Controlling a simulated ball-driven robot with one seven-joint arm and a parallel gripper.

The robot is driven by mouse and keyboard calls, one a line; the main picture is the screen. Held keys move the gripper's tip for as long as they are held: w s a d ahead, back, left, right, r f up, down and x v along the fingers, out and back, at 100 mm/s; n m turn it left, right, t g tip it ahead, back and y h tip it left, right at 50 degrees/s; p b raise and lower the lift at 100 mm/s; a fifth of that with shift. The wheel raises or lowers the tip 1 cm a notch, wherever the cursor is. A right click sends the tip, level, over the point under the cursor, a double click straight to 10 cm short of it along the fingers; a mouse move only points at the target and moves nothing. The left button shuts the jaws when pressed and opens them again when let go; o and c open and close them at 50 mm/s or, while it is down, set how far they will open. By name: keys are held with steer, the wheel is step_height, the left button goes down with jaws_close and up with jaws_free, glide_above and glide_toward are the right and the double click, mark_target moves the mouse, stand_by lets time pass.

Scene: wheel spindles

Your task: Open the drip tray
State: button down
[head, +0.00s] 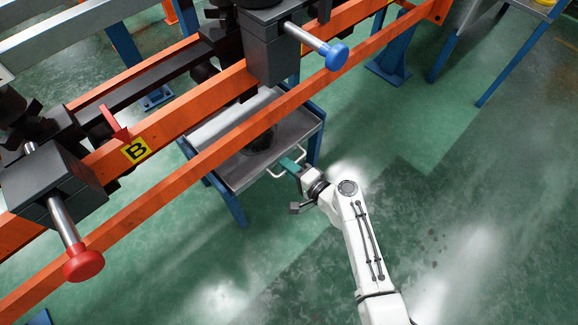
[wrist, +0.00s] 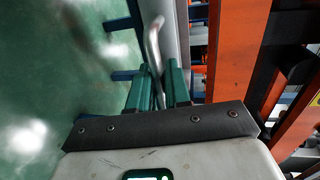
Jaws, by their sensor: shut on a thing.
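The drip tray (head: 239,173) is a grey metal tray on a blue-legged stand, below the orange rails. Its light metal handle (head: 278,172) is on the front side, facing my arm. My gripper (head: 288,163) has teal fingers that are shut on the handle. In the wrist view, the handle (wrist: 153,42) runs down between the two teal fingers of my gripper (wrist: 160,85). A dark round patch (head: 259,140) shows in the tray.
Orange rails (head: 213,110) cross above the tray, with a plate marked B (head: 135,150). A red-knobbed spindle (head: 84,262) and a blue-knobbed spindle (head: 335,56) stick out from dark blocks. Green floor (head: 460,190) is clear to the right.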

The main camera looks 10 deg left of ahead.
steer(key=shift+s+d, duration=0.1)
steer(key=f+p+v, duration=0.1)
steer(key=f+v, duration=0.1)
steer(key=v, duration=0.9)
steer(key=d+f+p+v, duration=0.1)
steer(key=f+p+v, duration=0.1)
steer(key=v, duration=1)
steer(key=shift+s+f, duration=0.3)
steer(key=shift+f, duration=0.2)
steer(key=c, duration=1.3)
jaws_free()
steer(key=shift+c, duration=0.2)
steer(key=p+v, duration=0.3)
steer(key=v, duration=0.7)
steer(key=shift+s+d, duration=0.25)
steer(key=shift+d, duration=0.1)
